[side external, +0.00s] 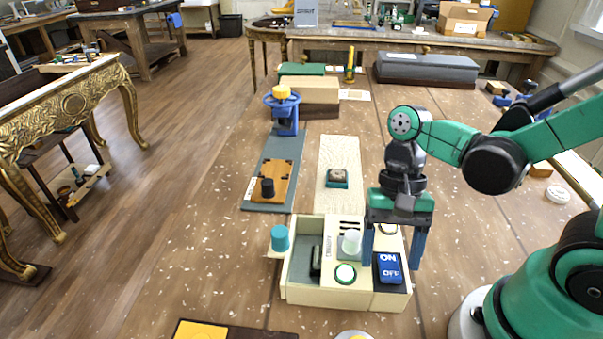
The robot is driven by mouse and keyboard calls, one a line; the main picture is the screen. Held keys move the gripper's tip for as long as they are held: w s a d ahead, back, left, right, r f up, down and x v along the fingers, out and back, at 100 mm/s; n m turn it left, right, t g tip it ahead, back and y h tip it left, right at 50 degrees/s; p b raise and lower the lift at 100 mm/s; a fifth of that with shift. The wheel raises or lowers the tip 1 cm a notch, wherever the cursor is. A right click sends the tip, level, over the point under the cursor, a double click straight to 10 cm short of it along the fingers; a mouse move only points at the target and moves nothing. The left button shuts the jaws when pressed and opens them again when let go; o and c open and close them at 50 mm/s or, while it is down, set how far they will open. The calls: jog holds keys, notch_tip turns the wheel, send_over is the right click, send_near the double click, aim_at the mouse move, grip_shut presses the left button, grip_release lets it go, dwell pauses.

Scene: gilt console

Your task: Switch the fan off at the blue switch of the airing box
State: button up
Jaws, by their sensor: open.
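The airing box (345,298) is a cream open box at the lower middle of the side external view. The blue switch (389,268) sits at its front right corner in a dark surround, with ON marked at the back and OFF at the front. I cannot tell which side is pressed down. My gripper (392,265) points down over the right part of the box. Its blue fingers are spread apart, one on each side of the switch in the picture, with nothing held. Whether a finger touches the switch or box cannot be told.
Behind are a wooden plate (273,180) and a pale board (340,155).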

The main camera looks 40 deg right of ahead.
aim_at(390, 267)
jog(key=shift+f, duration=0.25)
grip_shut()
jog(key=shift+s+a+t+h, duration=0.25)
jog(key=shift+s+t+h, duration=0.05)
jog(key=shift+t+h, duration=0.45)
jog(key=shift+s+a+r+t+h, duration=0.1)
jog(key=shift+t+h, duration=0.85)
grip_release()
jog(key=shift+r, duration=2.8)
